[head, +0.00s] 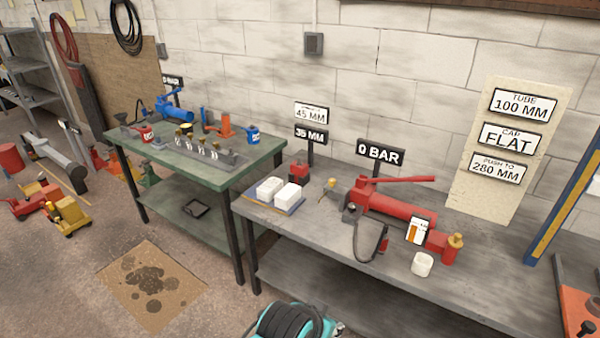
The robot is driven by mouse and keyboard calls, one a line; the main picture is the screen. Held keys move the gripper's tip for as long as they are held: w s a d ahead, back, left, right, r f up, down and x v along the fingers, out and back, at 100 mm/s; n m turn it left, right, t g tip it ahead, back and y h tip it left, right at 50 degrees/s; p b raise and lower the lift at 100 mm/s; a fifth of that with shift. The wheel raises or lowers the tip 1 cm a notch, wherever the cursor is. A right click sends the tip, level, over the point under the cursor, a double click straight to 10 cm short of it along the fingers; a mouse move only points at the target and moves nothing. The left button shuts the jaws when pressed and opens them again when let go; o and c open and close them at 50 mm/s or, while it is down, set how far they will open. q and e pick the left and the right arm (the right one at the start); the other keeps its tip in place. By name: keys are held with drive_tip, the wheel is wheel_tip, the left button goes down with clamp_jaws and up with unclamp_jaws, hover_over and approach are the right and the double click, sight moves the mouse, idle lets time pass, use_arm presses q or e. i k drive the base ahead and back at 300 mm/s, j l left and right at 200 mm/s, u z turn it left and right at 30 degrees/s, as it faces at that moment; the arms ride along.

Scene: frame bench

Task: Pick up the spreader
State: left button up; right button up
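No object is clearly marked as the spreader. A small red block-shaped tool (299,171) stands on the grey bench, just below a 35 MM sign (310,135), and may be the spreader; its jaws are too small to make out. A red hydraulic pump (395,207) with a long handle lies to its right, under a 0 BAR sign (380,153). Neither of my grippers shows in the head view.
A green bench (130,142) adjoins left. A teal machine (258,330) stands in front.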

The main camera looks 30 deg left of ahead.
sight(298, 168)
drive_tip(key=u, duration=1.25)
drive_tip(key=i+z, duration=0.15)
drive_tip(key=z, duration=0.35)
drive_tip(key=i+j+z, duration=0.35)
drive_tip(key=i+j, duration=0.15)
drive_tip(key=j, duration=0.2)
drive_tip(key=i+j+z, duration=0.15)
drive_tip(key=j, duration=0.2)
drive_tip(key=i+j+z, duration=0.2)
drive_tip(key=j, duration=0.2)
drive_tip(key=i+j, duration=0.2)
drive_tip(key=j, duration=0.2)
drive_tip(key=i+j, duration=0.2)
drive_tip(key=j, duration=0.2)
drive_tip(key=i+j, duration=0.2)
drive_tip(key=j, duration=0.15)
drive_tip(key=i+j, duration=0.15)
drive_tip(key=j, duration=0.25)
